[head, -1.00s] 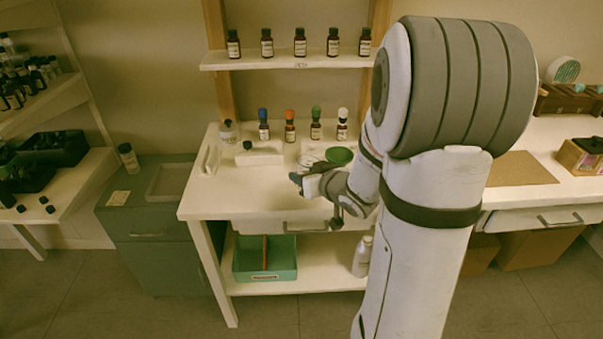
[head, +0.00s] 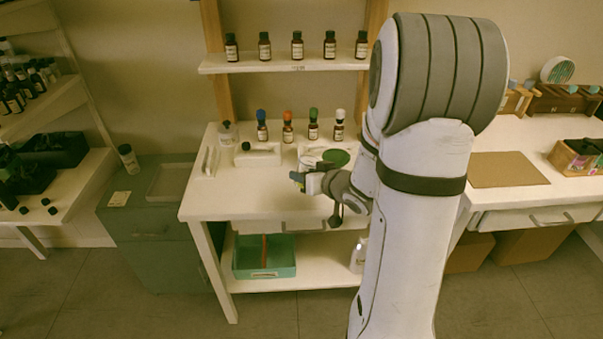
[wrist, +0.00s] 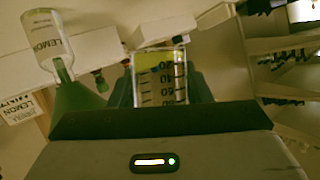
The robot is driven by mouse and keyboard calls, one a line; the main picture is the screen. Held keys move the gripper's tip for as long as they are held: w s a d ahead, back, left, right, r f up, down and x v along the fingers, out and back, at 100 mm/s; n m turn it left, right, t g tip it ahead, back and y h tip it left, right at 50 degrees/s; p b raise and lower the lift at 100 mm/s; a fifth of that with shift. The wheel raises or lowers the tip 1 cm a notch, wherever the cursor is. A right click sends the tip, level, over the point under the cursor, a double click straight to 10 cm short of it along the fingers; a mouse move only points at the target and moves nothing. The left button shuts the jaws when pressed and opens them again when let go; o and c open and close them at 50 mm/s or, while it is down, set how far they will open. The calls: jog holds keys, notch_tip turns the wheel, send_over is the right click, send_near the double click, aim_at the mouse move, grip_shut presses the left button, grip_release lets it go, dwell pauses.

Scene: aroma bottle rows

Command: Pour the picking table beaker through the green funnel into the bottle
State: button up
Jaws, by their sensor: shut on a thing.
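My gripper (head: 310,183) is over the front of the white table in the head view. It is shut on a clear beaker (wrist: 160,90), which has dark measuring marks and yellowish liquid at its far end in the wrist view. The green funnel (wrist: 76,102) is left of the beaker in the wrist view, apart from it, with its narrow end at the mouth of a clear bottle (wrist: 48,38) labelled LEMON.
Several dark bottles with coloured tops (head: 288,130) stand at the table's back, near a white block (head: 257,153). A shelf (head: 285,64) with brown bottles hangs above. The table's front left is clear.

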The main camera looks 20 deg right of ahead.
aim_at(317, 160)
jog(key=shift+w+d+r+m+p, duration=0.15)
jog(key=shift+d+r+m+p, duration=0.2)
jog(key=shift+p, duration=0.65)
jog(key=shift+r+y+p, duration=0.2)
jog(key=shift+y+p, duration=0.15)
jog(key=shift+y, duration=0.05)
jog(key=shift+m+y, duration=0.3)
jog(key=shift+m, duration=0.25)
jog(key=shift+w+d+r+p, duration=0.1)
jog(key=shift+d+r+p, duration=0.15)
jog(key=shift+r+p, duration=1.1)
jog(key=shift+w+d+r+p, duration=0.1)
jog(key=shift+d+r+p, duration=0.15)
jog(key=shift+r+p, duration=1.05)
jog(key=shift+w+d+f+m+y+p, duration=0.15)
jog(key=shift+d+m+y+p, duration=0.4)
jog(key=shift+p, duration=0.95)
jog(key=shift+d+r+m+g+y+p, duration=0.15)
jog(key=shift+r+m+g+y+p, duration=0.3)
jog(key=shift+p, duration=0.45)
jog(key=shift+f+m+y, duration=0.3)
jog(key=shift+f+m, duration=0.15)
jog(key=shift+m, duration=0.15)
jog(key=shift+r+m+t+y+p, duration=0.3)
jog(key=shift+r+m+p, duration=0.15)
jog(key=shift+m, duration=0.25)
jog(key=shift+f+p, duration=0.15)
jog(key=shift+p, duration=0.15)
